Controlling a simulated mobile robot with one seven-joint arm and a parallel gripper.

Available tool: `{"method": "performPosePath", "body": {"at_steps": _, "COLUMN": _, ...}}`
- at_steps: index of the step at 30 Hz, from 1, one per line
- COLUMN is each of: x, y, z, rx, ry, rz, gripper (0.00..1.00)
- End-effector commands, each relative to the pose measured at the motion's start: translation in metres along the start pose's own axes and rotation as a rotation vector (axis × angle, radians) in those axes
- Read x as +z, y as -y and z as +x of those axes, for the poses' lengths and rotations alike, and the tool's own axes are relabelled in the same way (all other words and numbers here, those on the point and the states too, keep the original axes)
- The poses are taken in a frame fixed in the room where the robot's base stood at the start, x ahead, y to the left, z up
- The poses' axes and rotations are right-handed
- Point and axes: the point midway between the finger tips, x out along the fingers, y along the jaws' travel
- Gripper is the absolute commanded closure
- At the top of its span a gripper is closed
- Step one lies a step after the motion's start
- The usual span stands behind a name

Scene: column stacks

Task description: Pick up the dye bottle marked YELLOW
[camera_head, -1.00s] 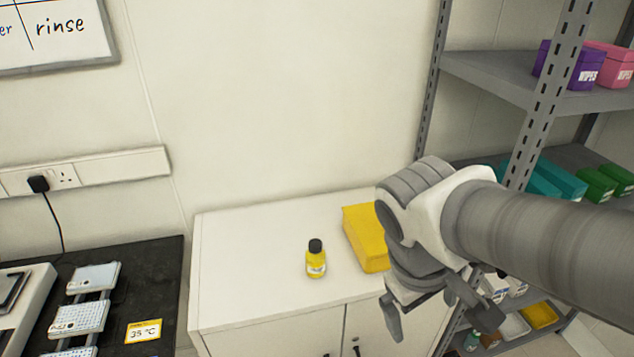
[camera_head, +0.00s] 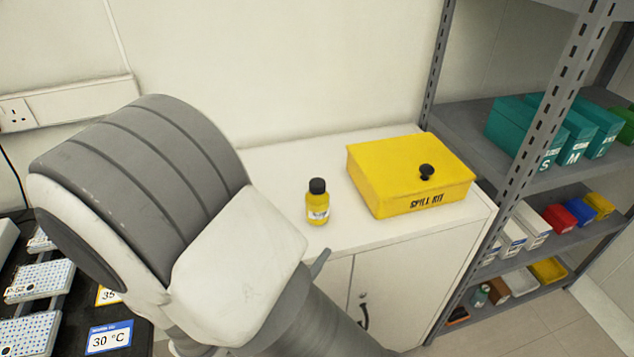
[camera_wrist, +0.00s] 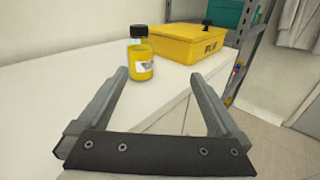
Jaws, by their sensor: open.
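A small yellow dye bottle (camera_head: 318,203) with a black cap stands upright on the white cabinet top (camera_head: 285,150) in the head view. Its white label is too small to read. In the wrist view the bottle (camera_wrist: 140,54) stands beyond my gripper (camera_wrist: 157,76), slightly left of the middle between the fingertips. The gripper is open and empty, its two fingers apart, and I see no contact with the bottle. In the head view my arm covers the left foreground and hides most of the gripper.
A yellow spill kit box (camera_head: 400,190) sits just right of the bottle; it also shows in the wrist view (camera_wrist: 190,44). A grey shelf rack (camera_head: 470,120) with teal boxes (camera_head: 520,130) stands at the right. A dark bench with racks is at the left.

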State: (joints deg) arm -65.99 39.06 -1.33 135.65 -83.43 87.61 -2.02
Motion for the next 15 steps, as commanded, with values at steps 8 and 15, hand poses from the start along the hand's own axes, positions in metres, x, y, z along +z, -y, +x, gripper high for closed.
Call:
{"method": "performPosePath", "body": {"at_steps": 8, "x": -0.02, "y": -0.02, "z": -0.003, "rx": 0.113, "ry": 0.037, "rz": -0.062, "gripper": 0.0}}
{"method": "performPosePath", "body": {"at_steps": 15, "x": -0.018, "y": -0.025, "z": 0.048, "rx": 0.108, "ry": 0.037, "rz": -0.06, "gripper": 0.0}}
